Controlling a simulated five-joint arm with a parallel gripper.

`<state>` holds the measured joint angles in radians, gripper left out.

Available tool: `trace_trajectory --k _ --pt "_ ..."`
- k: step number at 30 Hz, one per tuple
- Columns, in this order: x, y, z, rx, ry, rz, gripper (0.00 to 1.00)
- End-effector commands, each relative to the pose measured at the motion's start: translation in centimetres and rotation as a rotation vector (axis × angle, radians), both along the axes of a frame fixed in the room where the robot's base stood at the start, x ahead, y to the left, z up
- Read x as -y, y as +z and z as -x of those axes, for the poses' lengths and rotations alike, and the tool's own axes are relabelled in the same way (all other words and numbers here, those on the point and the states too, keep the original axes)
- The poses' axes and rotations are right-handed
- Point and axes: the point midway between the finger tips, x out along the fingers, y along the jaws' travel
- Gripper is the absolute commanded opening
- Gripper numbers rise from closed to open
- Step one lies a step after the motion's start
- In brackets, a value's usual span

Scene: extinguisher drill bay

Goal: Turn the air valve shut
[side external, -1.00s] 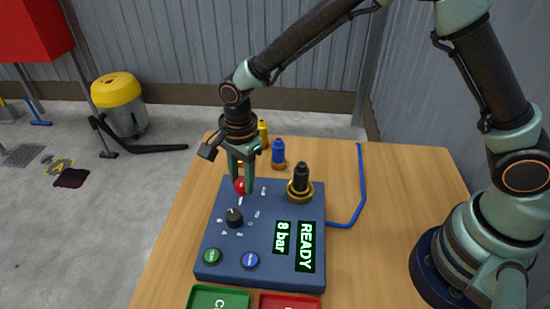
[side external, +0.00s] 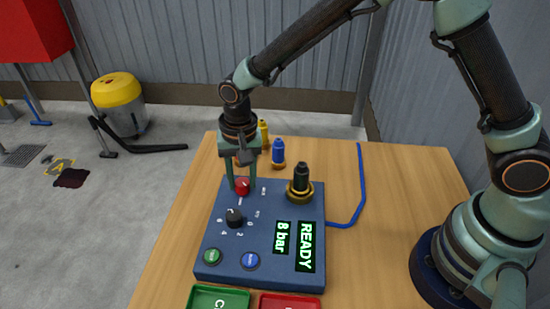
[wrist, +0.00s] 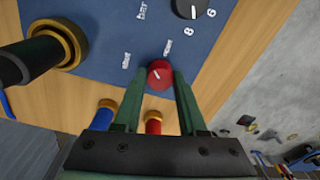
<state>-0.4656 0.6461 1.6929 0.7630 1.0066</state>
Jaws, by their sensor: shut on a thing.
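The air valve is a red knob (side external: 242,187) with a white mark, at the back left of the blue panel (side external: 275,208). My gripper (side external: 242,184) points down over it, shut on the red knob with one finger at each side. The wrist view also shows the knob (wrist: 160,77) between the tips of my gripper (wrist: 158,79). Its white mark is short and slanted there. The printed labels "shut" and "open" sit beside the knob. I cannot tell for sure which label the mark points to.
A black dial (side external: 234,217), green button (side external: 213,256), blue button (side external: 250,260) and displays reading "READY" and "8 bar" are on the panel. A blue-topped bottle (side external: 278,152) stands behind. Table at right is mostly clear.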

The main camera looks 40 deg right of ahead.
Motion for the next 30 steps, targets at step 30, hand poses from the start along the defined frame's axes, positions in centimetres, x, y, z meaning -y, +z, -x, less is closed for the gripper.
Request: trace_trajectory --k 30 --pt "0.42 -0.08 -0.23 -0.016 0.719 0.028 0.00"
